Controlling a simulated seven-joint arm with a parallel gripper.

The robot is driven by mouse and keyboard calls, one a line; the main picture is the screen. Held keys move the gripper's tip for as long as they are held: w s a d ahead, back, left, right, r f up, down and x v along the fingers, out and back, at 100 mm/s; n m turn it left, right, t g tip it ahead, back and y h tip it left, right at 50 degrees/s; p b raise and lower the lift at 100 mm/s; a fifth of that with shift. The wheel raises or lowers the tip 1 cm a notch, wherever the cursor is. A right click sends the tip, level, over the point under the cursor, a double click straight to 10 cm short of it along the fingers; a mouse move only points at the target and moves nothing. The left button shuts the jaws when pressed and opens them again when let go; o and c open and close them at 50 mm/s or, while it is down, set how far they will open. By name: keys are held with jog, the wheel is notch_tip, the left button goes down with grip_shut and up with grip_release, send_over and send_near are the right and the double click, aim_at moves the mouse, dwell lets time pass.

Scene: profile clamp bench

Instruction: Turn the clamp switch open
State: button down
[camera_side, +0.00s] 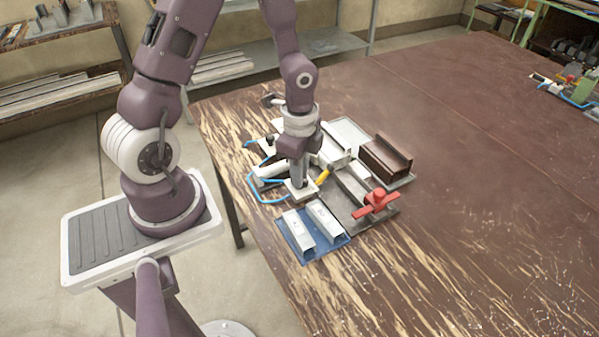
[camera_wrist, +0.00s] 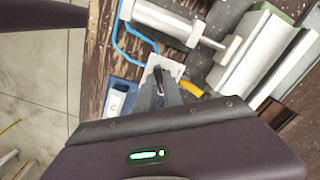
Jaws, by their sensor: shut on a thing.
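The clamp switch (camera_wrist: 158,76) is a dark lever on a pale square plate (camera_wrist: 174,67). The plate also shows in the side view (camera_side: 301,194), under my gripper (camera_side: 298,184). My gripper points down at the switch. In the wrist view, the grey fingers of my gripper (camera_wrist: 165,92) are closed together at the lever, shut on it. The fingers hide part of the lever, so its exact turn angle is hard to tell. The clamp's pale cylinder (camera_wrist: 160,20) lies behind the switch, with its rod toward a long metal profile (camera_wrist: 238,62).
A blue hose (camera_side: 262,199) loops beside the plate. A yellow piece (camera_side: 323,177) sits close to the gripper's right. A blue tray (camera_side: 296,238) with two pale profiles lies in front. A red handle (camera_side: 376,202) and brown profile (camera_side: 387,158) stand right.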

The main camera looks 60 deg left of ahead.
jog(key=n, duration=1.1)
dwell(0.6)
jog(key=c, duration=1.5)
grip_release()
notch_tip(320, 180, up, 6)
jog(key=shift+r, duration=0.55)
